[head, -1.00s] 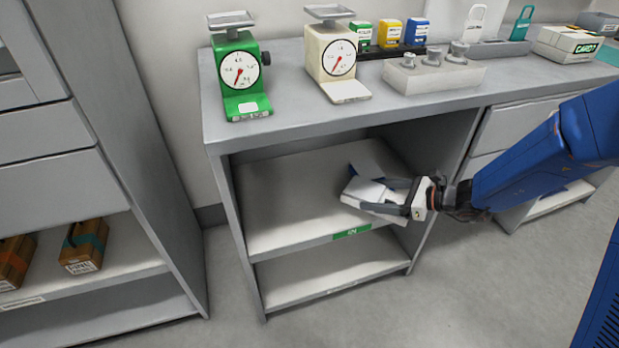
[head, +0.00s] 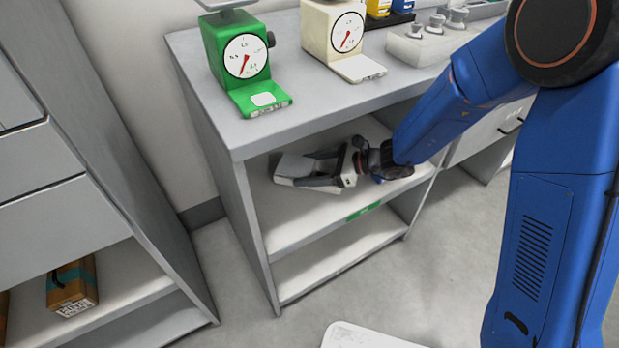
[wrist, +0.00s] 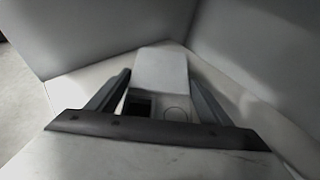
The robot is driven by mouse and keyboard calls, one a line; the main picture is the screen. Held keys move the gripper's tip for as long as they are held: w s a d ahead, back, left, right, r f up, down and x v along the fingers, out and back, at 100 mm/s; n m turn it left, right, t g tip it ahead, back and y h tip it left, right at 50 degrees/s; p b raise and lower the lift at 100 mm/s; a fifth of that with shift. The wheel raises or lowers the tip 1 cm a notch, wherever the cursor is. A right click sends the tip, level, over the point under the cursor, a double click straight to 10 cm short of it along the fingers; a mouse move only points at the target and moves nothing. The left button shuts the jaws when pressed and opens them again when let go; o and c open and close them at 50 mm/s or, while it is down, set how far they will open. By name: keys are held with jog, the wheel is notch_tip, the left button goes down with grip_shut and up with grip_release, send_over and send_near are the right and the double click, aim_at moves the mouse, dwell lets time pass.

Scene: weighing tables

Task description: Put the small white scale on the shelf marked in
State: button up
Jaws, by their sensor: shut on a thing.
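The small white scale (head: 295,167) is inside the upper shelf bay, toward its left and back. My gripper (head: 318,170) reaches in from the right and is shut on it. In the wrist view the scale (wrist: 160,68) lies between both fingers, with a dark square and a round mark on its near part. The shelf (head: 290,222) carries a green label (head: 363,211) on its front edge, too small to read surely. The scale is low, at or just above the shelf board; I cannot tell whether it touches.
A green dial scale (head: 243,62) and a cream dial scale (head: 340,35) stand on the tabletop above. The left side panel (head: 230,200) and a lower shelf (head: 325,262) bound the bay. A cabinet with a brown box (head: 72,287) stands at left. The shelf front is clear.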

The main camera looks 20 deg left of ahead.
jog(key=shift+f, duration=2.35)
jog(key=shift+f, duration=0.15)
jog(key=o, duration=1.5)
jog(key=shift+c, duration=0.2)
jog(key=shift+w+d+r, duration=0.1)
jog(key=shift+d+r, duration=0.1)
jog(key=v, duration=1.1)
jog(key=shift+d, duration=0.35)
